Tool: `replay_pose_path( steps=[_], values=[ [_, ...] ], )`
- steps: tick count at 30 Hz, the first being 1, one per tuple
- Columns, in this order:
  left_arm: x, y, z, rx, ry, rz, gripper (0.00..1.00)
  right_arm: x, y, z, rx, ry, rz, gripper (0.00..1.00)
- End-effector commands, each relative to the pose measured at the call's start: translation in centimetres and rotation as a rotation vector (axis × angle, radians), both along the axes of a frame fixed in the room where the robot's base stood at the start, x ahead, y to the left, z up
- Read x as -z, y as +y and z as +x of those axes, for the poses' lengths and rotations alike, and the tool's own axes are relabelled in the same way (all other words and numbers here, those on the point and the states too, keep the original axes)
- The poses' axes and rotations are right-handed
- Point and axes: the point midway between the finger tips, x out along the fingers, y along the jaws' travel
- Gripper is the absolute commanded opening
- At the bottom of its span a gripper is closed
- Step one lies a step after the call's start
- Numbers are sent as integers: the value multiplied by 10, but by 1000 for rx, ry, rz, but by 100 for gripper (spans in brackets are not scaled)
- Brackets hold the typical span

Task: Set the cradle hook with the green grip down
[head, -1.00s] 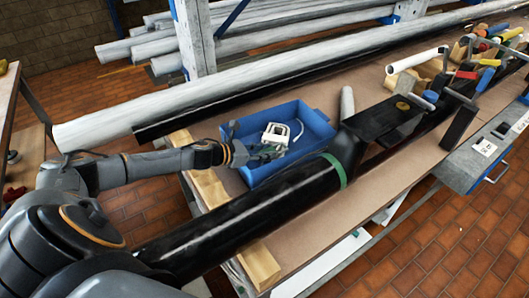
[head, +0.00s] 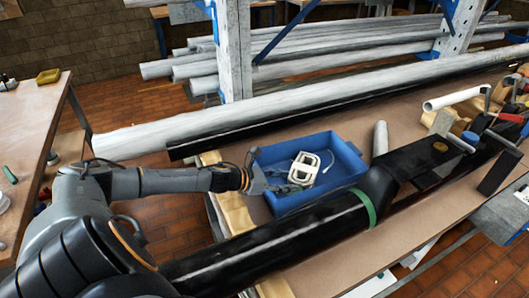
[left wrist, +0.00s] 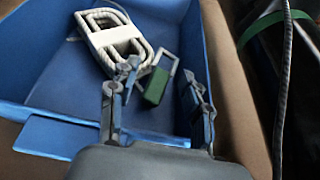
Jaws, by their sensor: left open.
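The cradle hook's green grip (left wrist: 155,87) shows in the left wrist view, with its bent grey metal part (left wrist: 167,62) beyond it. It appears to lie in the blue tray (left wrist: 40,133), next to a pale bundled cord (left wrist: 117,38). My left gripper (left wrist: 160,78) is open; its fingers are apart on either side of the green grip in the picture. I cannot tell whether either finger touches it. In the head view the left gripper (head: 272,184) is over the left part of the tray (head: 340,152); the hook is not clear there. My right gripper is not in view.
A thick black pipe (head: 270,235) with a green band (head: 366,208) runs in front of the tray. A long grey pipe (head: 280,105) lies behind it. Clamps with coloured handles stand at the right. Bare brown bench top shows right of the tray.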

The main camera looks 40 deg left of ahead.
Motion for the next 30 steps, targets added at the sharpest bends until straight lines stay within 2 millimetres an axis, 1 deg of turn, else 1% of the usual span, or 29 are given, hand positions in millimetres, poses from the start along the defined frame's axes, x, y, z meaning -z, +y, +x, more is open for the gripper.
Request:
replay_pose_path(
  steps=[1,6,15,18,24,30],
  values=[
    [2,4,-8,-3,4,0,48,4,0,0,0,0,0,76],
    [-10,13,-25,0,2,1,48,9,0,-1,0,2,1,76],
    [-25,24,-48,1,-1,2,48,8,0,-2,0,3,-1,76],
    [-30,28,-56,-2,0,-3,48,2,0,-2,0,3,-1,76],
    [-35,33,-66,-1,-2,-2,48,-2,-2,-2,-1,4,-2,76],
    [-37,36,-69,-1,-5,-1,48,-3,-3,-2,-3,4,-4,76]
  ],
)
